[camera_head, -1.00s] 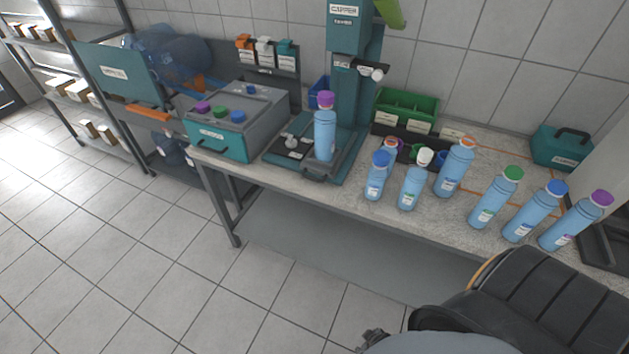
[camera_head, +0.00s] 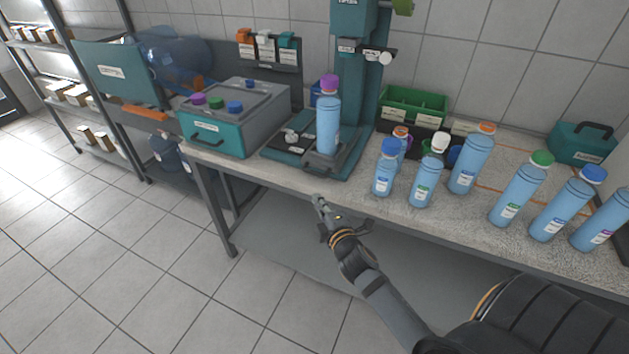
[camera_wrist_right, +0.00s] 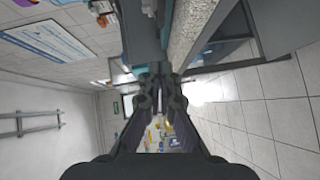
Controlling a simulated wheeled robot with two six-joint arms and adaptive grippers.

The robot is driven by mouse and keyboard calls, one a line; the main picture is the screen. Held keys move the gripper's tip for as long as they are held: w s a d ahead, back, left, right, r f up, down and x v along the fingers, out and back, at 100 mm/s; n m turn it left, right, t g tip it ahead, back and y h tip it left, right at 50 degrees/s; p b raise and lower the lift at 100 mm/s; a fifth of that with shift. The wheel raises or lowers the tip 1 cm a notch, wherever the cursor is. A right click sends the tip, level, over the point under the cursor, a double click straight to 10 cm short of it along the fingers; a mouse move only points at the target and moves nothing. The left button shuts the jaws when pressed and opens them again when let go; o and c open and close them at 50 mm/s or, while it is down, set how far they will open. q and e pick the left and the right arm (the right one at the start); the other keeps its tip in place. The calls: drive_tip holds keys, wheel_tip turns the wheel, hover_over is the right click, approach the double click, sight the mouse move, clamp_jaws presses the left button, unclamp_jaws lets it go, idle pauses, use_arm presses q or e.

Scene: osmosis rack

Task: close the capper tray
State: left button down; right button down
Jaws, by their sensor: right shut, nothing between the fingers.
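The teal capper (camera_head: 357,90) stands on the bench, with a column and a low base. Its tray (camera_head: 322,163), with a dark front handle, sticks out at the base's front edge. A blue bottle with a purple cap (camera_head: 328,122) stands upright on the tray. My right gripper (camera_head: 318,201) is shut and empty, in front of the bench edge and below the tray, apart from it. In the right wrist view its fingers (camera_wrist_right: 159,85) are together, and the tray cannot be made out there. My left gripper is not in view.
Several capped blue bottles (camera_head: 421,180) stand on the bench to the right of the capper. A grey box with a teal drawer (camera_head: 214,134) stands to its left. A green bin (camera_head: 412,104) is behind. The floor in front of the bench is clear.

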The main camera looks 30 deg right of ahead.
approach(307, 172)
drive_tip(key=w+a, duration=0.2)
drive_tip(key=w+d, duration=0.1)
drive_tip(key=w+d+p, duration=0.1)
drive_tip(key=shift+w+d+f, duration=0.25)
drive_tip(key=shift+d+f, duration=0.05)
drive_tip(key=shift+d, duration=0.05)
drive_tip(key=shift+w+d, duration=0.25)
drive_tip(key=shift+d, duration=0.05)
